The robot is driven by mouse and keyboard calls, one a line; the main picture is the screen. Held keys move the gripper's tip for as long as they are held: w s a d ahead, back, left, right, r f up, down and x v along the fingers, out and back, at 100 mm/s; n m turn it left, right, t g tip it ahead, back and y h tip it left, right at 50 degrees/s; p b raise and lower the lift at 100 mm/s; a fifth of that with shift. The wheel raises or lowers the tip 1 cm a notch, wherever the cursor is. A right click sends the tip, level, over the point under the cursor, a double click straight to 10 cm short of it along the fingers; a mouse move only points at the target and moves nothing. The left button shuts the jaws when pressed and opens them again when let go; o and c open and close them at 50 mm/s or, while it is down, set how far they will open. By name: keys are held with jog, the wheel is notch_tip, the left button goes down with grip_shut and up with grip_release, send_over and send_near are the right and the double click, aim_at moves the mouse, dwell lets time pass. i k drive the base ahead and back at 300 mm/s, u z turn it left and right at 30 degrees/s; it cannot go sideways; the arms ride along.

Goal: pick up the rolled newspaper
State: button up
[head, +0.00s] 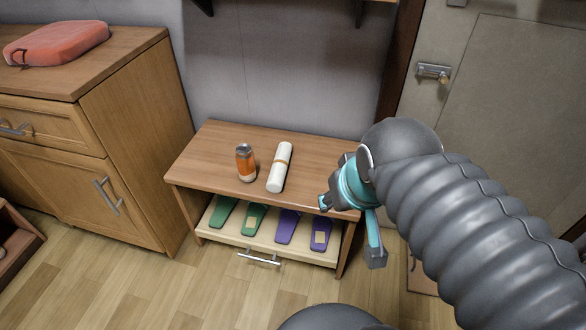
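My arm hides part of the table's right end.
An orange jar with a grey lid (245,163) stands just left of the roll. Below the tabletop, an open drawer (262,245) holds green and purple packets. A wooden cabinet (140,140) with a red case (57,42) stands left. A door (520,130) is at right.

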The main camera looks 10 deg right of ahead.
aim_at(277, 177)
jog(key=z, duration=2.9)
jog(key=k, duration=2.1)
jog(key=u, duration=1.9)
jog(key=i, duration=0.5)
jog(key=u, duration=0.05)
